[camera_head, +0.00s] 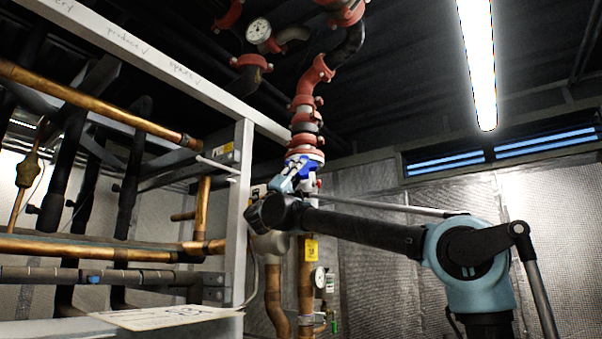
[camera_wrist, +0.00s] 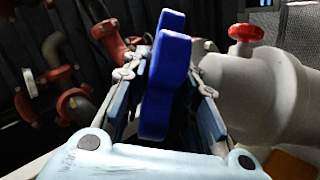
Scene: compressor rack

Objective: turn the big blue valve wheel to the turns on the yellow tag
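The blue valve wheel (camera_head: 302,160) sits under the red flanged pipe in the head view, partly covered by my gripper (camera_head: 290,178). In the wrist view the wheel (camera_wrist: 165,75) shows edge-on as a thick blue rim. My gripper (camera_wrist: 163,75) has one finger on each side of this rim. The fingers are spread, with a dark gap at the left one; contact on the right is hard to tell. The yellow tag (camera_head: 311,249) hangs on the pipe below the wheel; its writing is too small to read.
A small red handwheel (camera_wrist: 246,33) on a pale pipe (camera_wrist: 265,95) stands right of my gripper in the wrist view. A metal rack with copper pipes (camera_head: 110,248) fills the left of the head view. A gauge (camera_head: 319,277) sits below the tag.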

